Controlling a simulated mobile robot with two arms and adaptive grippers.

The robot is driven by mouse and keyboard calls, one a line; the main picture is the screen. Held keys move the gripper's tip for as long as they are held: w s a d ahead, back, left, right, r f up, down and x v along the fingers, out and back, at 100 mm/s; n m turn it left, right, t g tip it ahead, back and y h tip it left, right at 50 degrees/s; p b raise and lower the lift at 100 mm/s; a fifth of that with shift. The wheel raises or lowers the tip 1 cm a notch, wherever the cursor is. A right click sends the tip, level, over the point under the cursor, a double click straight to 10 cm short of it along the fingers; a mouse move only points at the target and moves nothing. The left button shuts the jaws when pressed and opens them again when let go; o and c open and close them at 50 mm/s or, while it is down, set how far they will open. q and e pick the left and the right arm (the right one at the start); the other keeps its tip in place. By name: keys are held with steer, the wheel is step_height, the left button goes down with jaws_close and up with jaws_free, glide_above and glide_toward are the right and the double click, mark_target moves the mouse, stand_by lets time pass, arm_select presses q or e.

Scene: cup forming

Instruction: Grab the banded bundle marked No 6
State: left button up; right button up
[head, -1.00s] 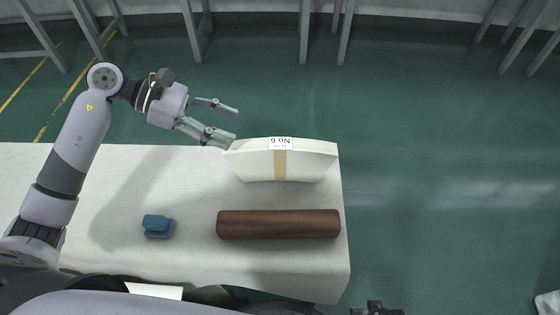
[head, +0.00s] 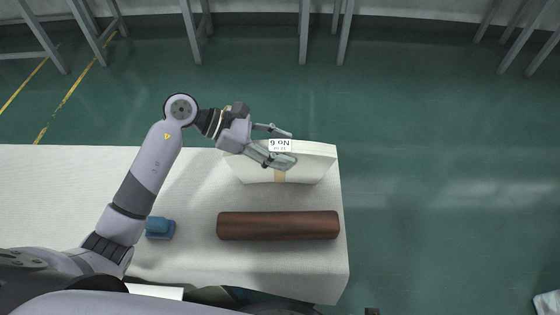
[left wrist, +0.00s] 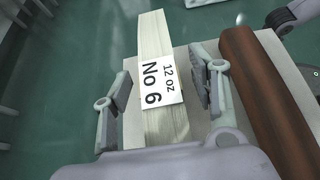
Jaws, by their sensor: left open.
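The banded bundle (head: 314,164) is a cream stack of sheets standing on the table with a tan band around its middle. Its white label (head: 280,146) reads No 6; in the left wrist view the label (left wrist: 160,84) also reads 12 oz. My left gripper (head: 292,149) is open over the bundle's top edge, at the label. In the left wrist view the bundle (left wrist: 153,38) runs between the two spread fingers (left wrist: 168,80), with a visible gap on each side. The gripper partly covers the band in the head view. I do not see my right gripper clearly.
A brown roll (head: 278,225) lies on the cloth-covered table (head: 200,262) nearer to me. A small blue object (head: 160,228) sits left of it, partly behind my left arm. Green floor lies beyond the table's far and right edges.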

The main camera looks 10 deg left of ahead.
arm_select(q)
steer(key=shift+c, duration=0.6)
jaws_close()
steer(key=shift+r, duration=0.1)
stand_by(0.4)
